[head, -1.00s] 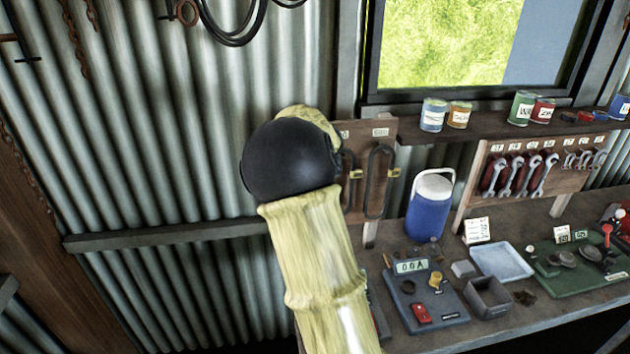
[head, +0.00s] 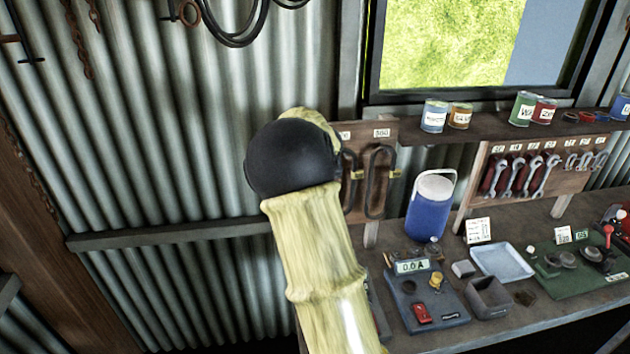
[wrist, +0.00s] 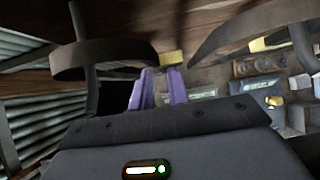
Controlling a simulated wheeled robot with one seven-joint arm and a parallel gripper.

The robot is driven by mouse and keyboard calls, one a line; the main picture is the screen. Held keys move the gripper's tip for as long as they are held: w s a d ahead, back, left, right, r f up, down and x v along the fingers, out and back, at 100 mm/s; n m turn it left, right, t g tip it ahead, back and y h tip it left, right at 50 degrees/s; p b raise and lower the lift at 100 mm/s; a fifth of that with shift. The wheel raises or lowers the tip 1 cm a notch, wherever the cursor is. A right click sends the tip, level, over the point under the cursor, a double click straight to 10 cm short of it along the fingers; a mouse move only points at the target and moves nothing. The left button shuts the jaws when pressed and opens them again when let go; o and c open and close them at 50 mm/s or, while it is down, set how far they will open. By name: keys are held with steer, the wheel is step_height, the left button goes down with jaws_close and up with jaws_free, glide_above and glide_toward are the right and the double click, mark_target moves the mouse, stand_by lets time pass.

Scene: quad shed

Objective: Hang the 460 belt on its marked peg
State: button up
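In the head view, two dark looped belts hang side by side on a brown peg board (head: 357,215). The left belt (head: 349,190) is partly behind my arm's black joint. The right belt (head: 380,180) shows whole. The label above the right belt looks like 500; the left label is mostly hidden, so I cannot tell which belt is 460. In the wrist view, my gripper (wrist: 161,88) has purple fingers close together with a narrow gap. A yellow tab (wrist: 172,57) is just beyond the fingertips; I cannot tell if they touch it.
A blue-and-white jug (head: 430,205) stands on the bench right of the board. Dark coils (head: 235,25) hang on the corrugated wall at upper left.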

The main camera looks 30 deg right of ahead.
steer(key=shift+o, duration=1.3)
steer(key=shift+r, duration=0.1)
steer(key=v, duration=1.7)
steer(key=shift+b, duration=0.45)
steer(key=shift+s+a, duration=0.15)
